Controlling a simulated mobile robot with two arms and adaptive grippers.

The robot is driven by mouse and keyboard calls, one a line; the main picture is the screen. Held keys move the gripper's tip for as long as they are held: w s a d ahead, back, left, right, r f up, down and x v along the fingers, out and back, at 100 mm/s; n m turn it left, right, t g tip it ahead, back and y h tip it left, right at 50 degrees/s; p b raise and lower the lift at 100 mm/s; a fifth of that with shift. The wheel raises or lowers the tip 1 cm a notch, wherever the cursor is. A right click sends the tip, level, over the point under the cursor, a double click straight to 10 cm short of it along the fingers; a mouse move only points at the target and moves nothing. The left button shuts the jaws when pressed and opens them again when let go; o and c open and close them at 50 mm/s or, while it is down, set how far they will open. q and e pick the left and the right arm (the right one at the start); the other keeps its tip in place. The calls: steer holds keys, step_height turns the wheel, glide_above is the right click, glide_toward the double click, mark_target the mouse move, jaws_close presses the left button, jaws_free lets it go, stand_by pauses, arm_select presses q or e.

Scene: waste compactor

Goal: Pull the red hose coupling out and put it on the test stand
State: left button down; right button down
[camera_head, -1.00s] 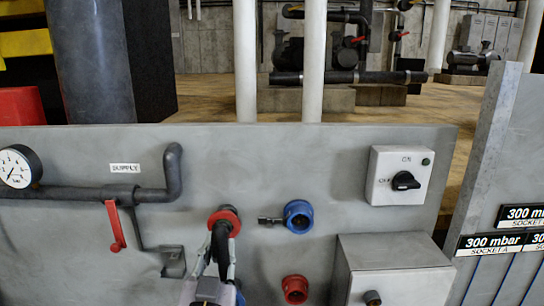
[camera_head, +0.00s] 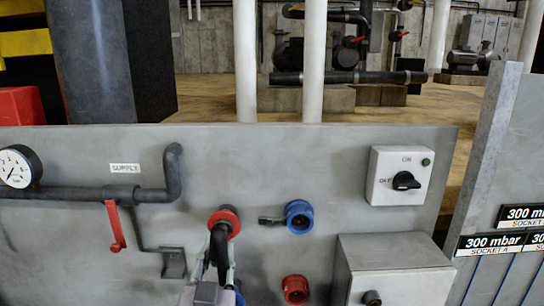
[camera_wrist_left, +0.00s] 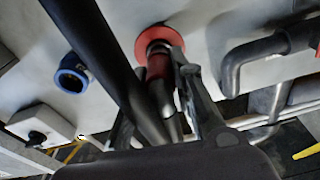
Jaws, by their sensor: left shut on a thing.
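The red hose coupling (camera_wrist_left: 158,68) is at the red-flanged port (camera_head: 224,217) on the grey panel, with a black hose (camera_head: 219,243) running from it. The red flange (camera_wrist_left: 160,40) also shows in the left wrist view, with the coupling's end at it. I cannot tell how deep the coupling sits. My left gripper (camera_head: 218,262) is shut on the coupling, one finger on each side, and partly hides it. I cannot tell which thing is the test stand. My right gripper is not in view.
A blue port (camera_head: 299,216) and a lower red port (camera_head: 295,290) are to the right. A grey box (camera_head: 395,275) and switch (camera_head: 402,176) stick out further right. A red-handled valve (camera_head: 116,228) and pipe (camera_head: 75,194) are left. A board with 300 mbar labels (camera_head: 490,244) stands far right.

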mark_target(215, 265)
arm_select(q)
steer(key=shift+s, duration=3)
